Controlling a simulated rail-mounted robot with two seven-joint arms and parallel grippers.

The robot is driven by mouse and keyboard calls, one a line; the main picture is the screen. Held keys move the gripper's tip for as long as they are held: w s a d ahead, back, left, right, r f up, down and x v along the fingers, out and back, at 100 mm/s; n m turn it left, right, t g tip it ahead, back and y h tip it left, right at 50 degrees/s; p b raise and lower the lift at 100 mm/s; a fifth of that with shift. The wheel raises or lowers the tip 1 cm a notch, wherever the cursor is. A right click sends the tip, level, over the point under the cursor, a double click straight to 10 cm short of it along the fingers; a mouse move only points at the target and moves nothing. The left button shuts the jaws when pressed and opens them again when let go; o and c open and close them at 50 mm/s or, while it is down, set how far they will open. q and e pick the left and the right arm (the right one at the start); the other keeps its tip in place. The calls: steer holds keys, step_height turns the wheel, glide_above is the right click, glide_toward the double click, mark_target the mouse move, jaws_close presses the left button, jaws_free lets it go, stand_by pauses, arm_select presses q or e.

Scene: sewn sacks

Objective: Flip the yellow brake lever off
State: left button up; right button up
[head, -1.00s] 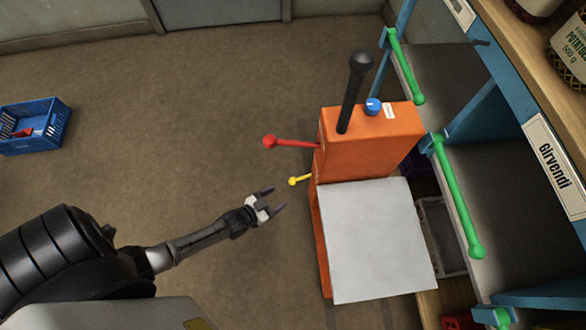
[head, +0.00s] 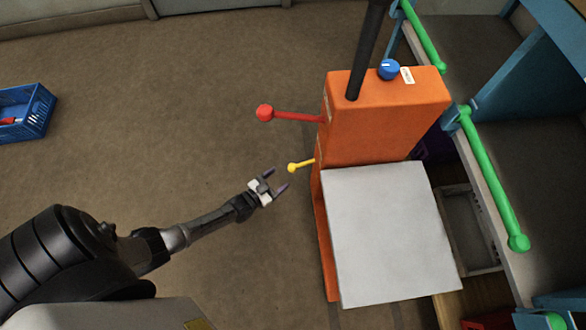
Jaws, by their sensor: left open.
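The yellow brake lever (head: 299,165) is a short rod with a round knob, sticking out to the left from the lower side of the orange machine (head: 388,118). My left gripper (head: 277,180) is open and empty. In the picture its fingertips are just left of and below the yellow knob, with a small gap between them. I cannot tell the height difference between them. My right gripper is not in view.
A longer red lever (head: 290,116) sticks out above the yellow one. The machine has a black handle (head: 367,50), a blue knob (head: 389,69) and a grey platform (head: 390,235). Shelving with green bars (head: 490,180) stands right. A blue crate (head: 38,115) lies far left; floor between is clear.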

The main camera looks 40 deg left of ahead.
mark_target(293, 168)
arm_select(q)
steer(key=w, duration=0.2)
steer(key=w+b, duration=0.1)
steer(key=w, duration=0.1)
steer(key=w+b, duration=0.1)
steer(key=w, duration=0.1)
steer(key=shift+d+f, duration=0.1)
steer(key=shift+d, duration=0.25)
steer(key=shift+w+b, duration=0.4)
steer(key=shift+w, duration=0.2)
